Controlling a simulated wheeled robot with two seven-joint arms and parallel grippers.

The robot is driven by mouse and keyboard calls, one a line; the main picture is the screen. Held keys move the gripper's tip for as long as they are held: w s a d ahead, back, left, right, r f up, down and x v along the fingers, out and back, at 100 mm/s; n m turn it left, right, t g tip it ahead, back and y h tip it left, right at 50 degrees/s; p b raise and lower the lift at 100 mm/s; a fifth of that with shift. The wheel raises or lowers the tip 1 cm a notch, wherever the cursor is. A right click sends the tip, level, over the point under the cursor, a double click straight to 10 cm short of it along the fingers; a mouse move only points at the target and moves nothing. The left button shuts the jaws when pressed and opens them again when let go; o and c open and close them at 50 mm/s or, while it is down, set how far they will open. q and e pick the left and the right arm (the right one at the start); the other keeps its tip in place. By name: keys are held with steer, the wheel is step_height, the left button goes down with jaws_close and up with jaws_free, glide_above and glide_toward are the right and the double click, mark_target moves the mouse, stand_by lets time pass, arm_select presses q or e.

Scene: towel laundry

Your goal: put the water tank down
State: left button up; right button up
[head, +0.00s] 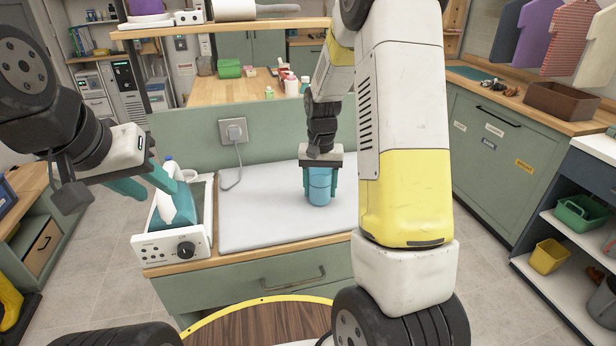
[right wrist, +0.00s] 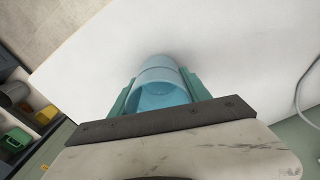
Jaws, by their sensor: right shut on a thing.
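The water tank (head: 319,186) is a light blue, see-through cylinder, upright over the white padded surface (head: 255,215). My right gripper (head: 320,183) is shut on it from above, with one teal finger on each side. The right wrist view also shows the tank (right wrist: 161,85) between the fingers (right wrist: 160,98), close over the white surface. I cannot tell whether its bottom touches. My left gripper (head: 146,184) is open, its teal fingers apart and empty, beside the white appliance (head: 165,248).
The appliance has a knob and holds a teal and white item (head: 176,205). A wall socket (head: 235,130) with a grey cable is behind the surface. A shelf with a green basket (head: 585,214) and yellow bucket (head: 549,256) stands right. The white surface is clear left of the tank.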

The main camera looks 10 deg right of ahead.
steer(key=shift+f, duration=0.1)
steer(key=o, duration=1.4)
steer(key=shift+o, duration=0.2)
step_height(320, 180, up, 12)
steer(key=s+a+r+n+t, duration=0.1)
steer(key=s+r+t, duration=0.1)
steer(key=s, duration=0.5)
steer(key=s+a+r+n+t+y, duration=0.1)
steer(key=s+a+r+t, duration=0.1)
steer(key=s+r, duration=0.2)
steer(key=s+a+r+n+t+y, duration=0.1)
steer(key=s+r+t, duration=0.1)
steer(key=s, duration=0.9)
steer(key=shift+a+r+n, duration=0.4)
steer(key=shift+r, duration=0.4)
